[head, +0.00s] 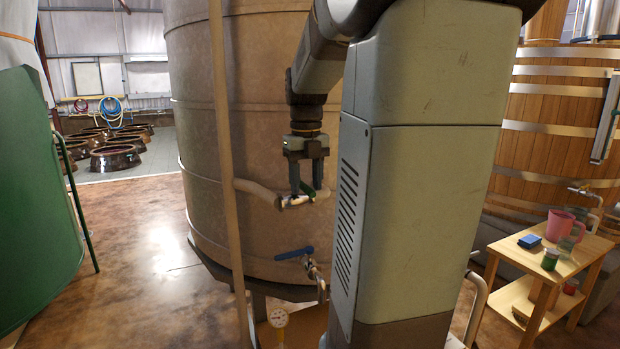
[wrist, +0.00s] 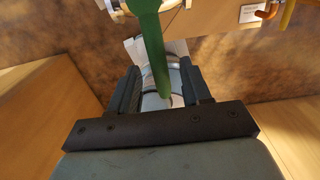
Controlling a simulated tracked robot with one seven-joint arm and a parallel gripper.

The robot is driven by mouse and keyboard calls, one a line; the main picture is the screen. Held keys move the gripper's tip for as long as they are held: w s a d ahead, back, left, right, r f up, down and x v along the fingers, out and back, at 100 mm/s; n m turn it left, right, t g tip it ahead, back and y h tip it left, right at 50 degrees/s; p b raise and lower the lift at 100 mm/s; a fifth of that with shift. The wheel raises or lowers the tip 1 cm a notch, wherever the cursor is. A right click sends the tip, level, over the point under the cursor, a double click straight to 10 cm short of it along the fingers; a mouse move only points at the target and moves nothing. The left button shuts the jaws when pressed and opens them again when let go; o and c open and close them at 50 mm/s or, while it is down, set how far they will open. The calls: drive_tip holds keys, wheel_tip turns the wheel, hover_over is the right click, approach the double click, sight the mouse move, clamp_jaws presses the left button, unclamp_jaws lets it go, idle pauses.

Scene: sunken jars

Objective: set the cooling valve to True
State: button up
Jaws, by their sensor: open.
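The cooling valve (head: 295,200) sits on a pale pipe that runs along the large grey-brown tank (head: 200,120) in the head view. Its green lever (head: 307,189) shows between my fingers. In the wrist view the green lever (wrist: 153,50) runs from the top edge down over the silver valve body (wrist: 160,85). My gripper (head: 306,190) points down at the valve with its fingers apart. In the wrist view its fingers (wrist: 160,92) stand on either side of the lever and valve body. I cannot tell whether either finger touches the lever.
A vertical pipe (head: 228,150) stands left of the valve. A wooden table (head: 545,262) with a pink jug (head: 559,224) is at right. Dark jars (head: 115,158) stand at the back left.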

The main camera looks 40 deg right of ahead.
drive_tip(key=shift+f, duration=1.05)
